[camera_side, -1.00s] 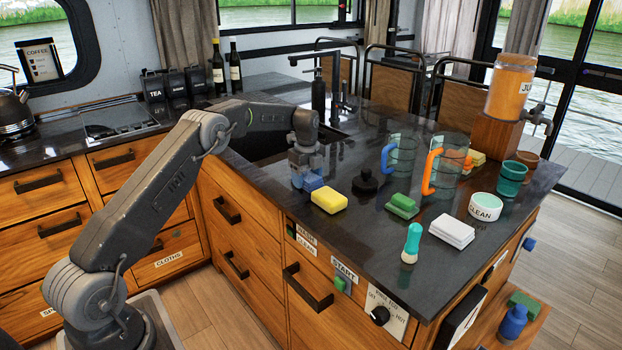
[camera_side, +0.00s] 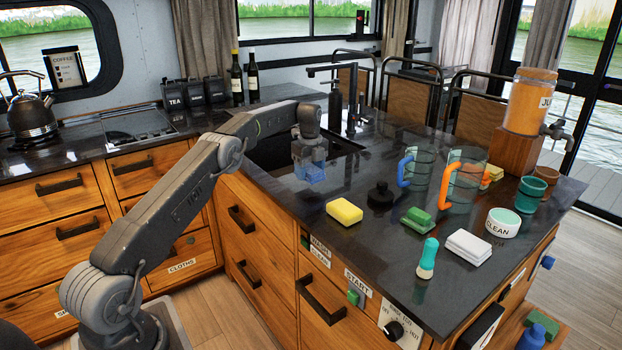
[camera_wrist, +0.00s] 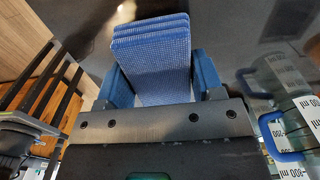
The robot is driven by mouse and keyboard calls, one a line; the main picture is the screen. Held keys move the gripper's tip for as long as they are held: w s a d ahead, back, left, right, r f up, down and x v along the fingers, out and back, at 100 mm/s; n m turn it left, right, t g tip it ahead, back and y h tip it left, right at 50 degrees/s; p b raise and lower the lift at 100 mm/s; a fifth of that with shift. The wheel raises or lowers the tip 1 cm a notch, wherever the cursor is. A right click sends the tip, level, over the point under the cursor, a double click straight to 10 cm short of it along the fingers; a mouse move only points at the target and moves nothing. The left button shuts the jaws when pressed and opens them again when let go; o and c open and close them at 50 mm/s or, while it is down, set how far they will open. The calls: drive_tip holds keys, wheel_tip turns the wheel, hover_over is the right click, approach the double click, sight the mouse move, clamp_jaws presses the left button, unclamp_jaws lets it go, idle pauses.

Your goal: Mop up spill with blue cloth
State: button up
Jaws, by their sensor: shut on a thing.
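The blue cloth (camera_wrist: 152,65) is a folded, woven-looking stack between my two blue fingers in the wrist view. My gripper (camera_side: 310,173) is shut on it and points down, just above the dark counter at the sink's near edge, left of and behind the yellow sponge. In the side view the cloth cannot be told clearly from the blue fingers. I cannot make out a spill on the dark, shiny counter (camera_side: 398,268); reflections cover much of it.
A yellow sponge (camera_side: 344,211), black stopper-like thing (camera_side: 380,196), green scrubber (camera_side: 417,221), brush (camera_side: 428,258) and white folded cloth (camera_side: 469,246) lie nearby. Jugs with blue (camera_side: 405,168) and orange (camera_side: 450,180) handles stand to the right. The sink tap (camera_side: 351,105) rises behind.

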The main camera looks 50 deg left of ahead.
drive_tip(key=shift+r, duration=2.3)
